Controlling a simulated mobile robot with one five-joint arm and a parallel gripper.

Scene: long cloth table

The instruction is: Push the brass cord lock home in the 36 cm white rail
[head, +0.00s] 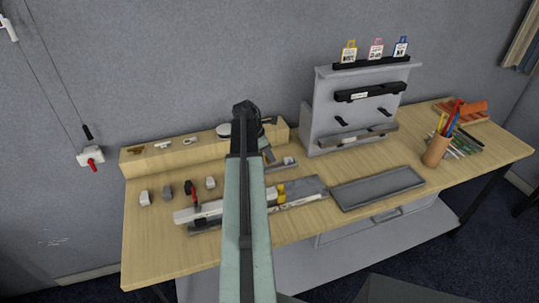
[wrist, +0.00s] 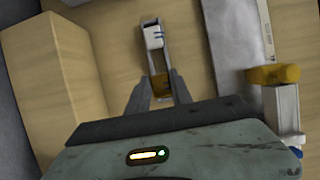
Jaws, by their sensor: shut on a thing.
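My gripper (wrist: 158,90) is shut on a small brass piece, which looks like the brass cord lock (wrist: 159,84). The piece sits at the near end of a narrow grey holder (wrist: 143,62), with a white block (wrist: 153,37) at its far end. In the head view, my arm hides the fingertips and the brass piece. The white rail (head: 205,210) lies along the front of the table, partly hidden by my arm. Its end shows in the wrist view (wrist: 283,115), right of my gripper and apart from it, beside a yellow clamp (wrist: 273,75).
A wooden ledge (head: 150,164) with small parts stands behind. Small grey blocks and a red-handled tool (head: 192,192) lie left. A grey tray (head: 378,187), a grey display stand (head: 322,105) and a pencil cup (head: 435,152) stand to the right. The table's front left is clear.

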